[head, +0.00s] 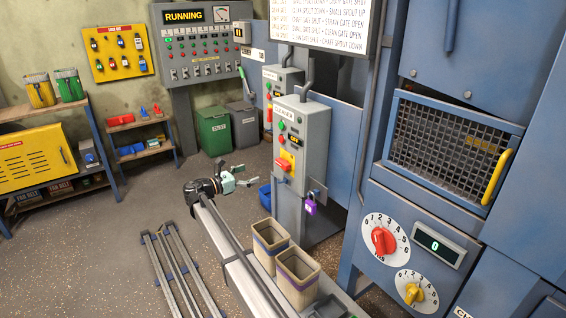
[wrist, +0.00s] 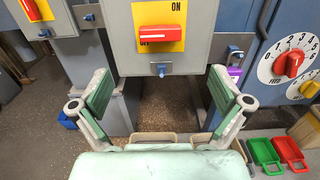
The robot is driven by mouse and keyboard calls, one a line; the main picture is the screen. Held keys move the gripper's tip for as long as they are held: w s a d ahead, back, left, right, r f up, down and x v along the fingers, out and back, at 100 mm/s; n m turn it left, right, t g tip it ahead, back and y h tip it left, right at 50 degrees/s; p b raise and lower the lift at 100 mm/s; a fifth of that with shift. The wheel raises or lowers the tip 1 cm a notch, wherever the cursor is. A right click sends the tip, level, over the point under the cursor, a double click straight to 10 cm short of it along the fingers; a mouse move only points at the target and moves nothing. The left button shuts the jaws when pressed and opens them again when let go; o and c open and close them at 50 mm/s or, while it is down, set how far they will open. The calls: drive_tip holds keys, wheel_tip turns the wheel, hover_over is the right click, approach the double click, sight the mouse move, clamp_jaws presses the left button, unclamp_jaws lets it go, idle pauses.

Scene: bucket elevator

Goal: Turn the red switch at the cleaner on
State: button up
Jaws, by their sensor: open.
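The grey cleaner box (head: 303,137) stands on a post right of centre in the head view. Its red switch (head: 284,163) sits on a yellow plate low on the front. In the wrist view the red switch (wrist: 158,33) is a horizontal bar near the top; ON is printed above it, and OFF shows at the bar's lower left. My gripper (head: 243,177) is left of and lower than the box in the head view. In the wrist view my gripper (wrist: 161,88) is open and empty, its fingers spread below the switch, not touching it.
A purple padlock (head: 311,204) hangs at the box's lower right side. A second grey box (head: 281,80) with a red switch stands behind. Two beige bins (head: 297,278) stand below in front. A blue machine with a red dial (head: 384,241) is at right.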

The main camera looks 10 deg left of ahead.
sight(280, 163)
drive_tip(key=p+x, duration=0.4)
drive_tip(key=x, duration=1.1)
drive_tip(key=shift+w+d, duration=0.15)
drive_tip(key=shift+w, duration=0.05)
drive_tip(key=c, duration=1.1)
